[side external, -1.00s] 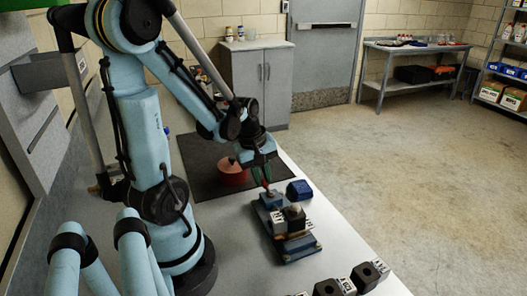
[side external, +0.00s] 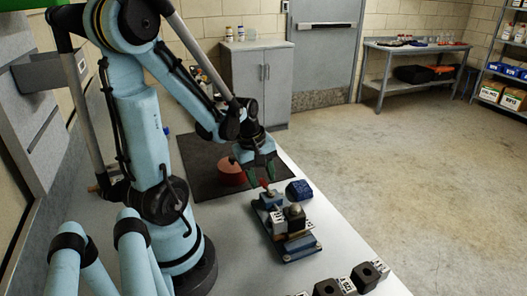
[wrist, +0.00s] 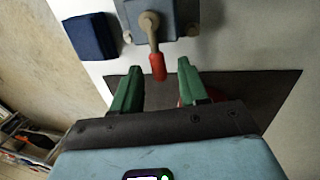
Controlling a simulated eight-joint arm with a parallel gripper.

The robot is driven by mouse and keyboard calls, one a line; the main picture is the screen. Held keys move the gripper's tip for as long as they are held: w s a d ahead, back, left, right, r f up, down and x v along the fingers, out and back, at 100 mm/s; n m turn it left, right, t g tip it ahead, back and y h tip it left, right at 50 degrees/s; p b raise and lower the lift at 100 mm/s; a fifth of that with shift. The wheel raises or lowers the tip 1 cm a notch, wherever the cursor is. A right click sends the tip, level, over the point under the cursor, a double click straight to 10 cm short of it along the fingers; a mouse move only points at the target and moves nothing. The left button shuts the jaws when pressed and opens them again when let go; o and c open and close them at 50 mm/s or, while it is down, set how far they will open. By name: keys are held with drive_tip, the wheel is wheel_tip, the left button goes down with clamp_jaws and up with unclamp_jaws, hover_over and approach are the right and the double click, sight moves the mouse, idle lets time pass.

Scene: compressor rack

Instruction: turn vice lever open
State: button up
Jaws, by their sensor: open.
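The vice (side external: 287,226) is a blue device on the white bench, below and right of my gripper in the side external view. The red handle also shows in the side external view (side external: 264,184). My gripper (wrist: 157,72) has two green fingers. They are apart, one on each side of the red handle's tip, with visible gaps. The handle is not gripped. In the side external view the fingers (side external: 259,177) are close to the lever.
A dark blue block (side external: 299,190) lies beside the vice. A red round object (side external: 231,173) sits on the black mat (side external: 205,178) behind. Several dark blocks (side external: 365,276) with white labels stand at the bench's near edge. The bench's right edge drops to open floor.

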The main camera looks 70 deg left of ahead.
drive_tip(key=shift+r, duration=0.1)
wheel_tip(320, 180, up, 12)
drive_tip(key=s, duration=0.2)
drive_tip(key=shift+s, duration=0.2)
idle(0.5)
drive_tip(key=w+d+f+m+t, duration=0.1)
drive_tip(key=w+d+m+t, duration=0.1)
drive_tip(key=d+m, duration=0.6)
drive_tip(key=w+d+f+m+t, duration=0.1)
drive_tip(key=w+d+m+t, duration=0.1)
drive_tip(key=w+d+m, duration=0.3)
drive_tip(key=d+m, duration=0.3)
drive_tip(key=m, duration=0.2)
drive_tip(key=shift+t, duration=0.4)
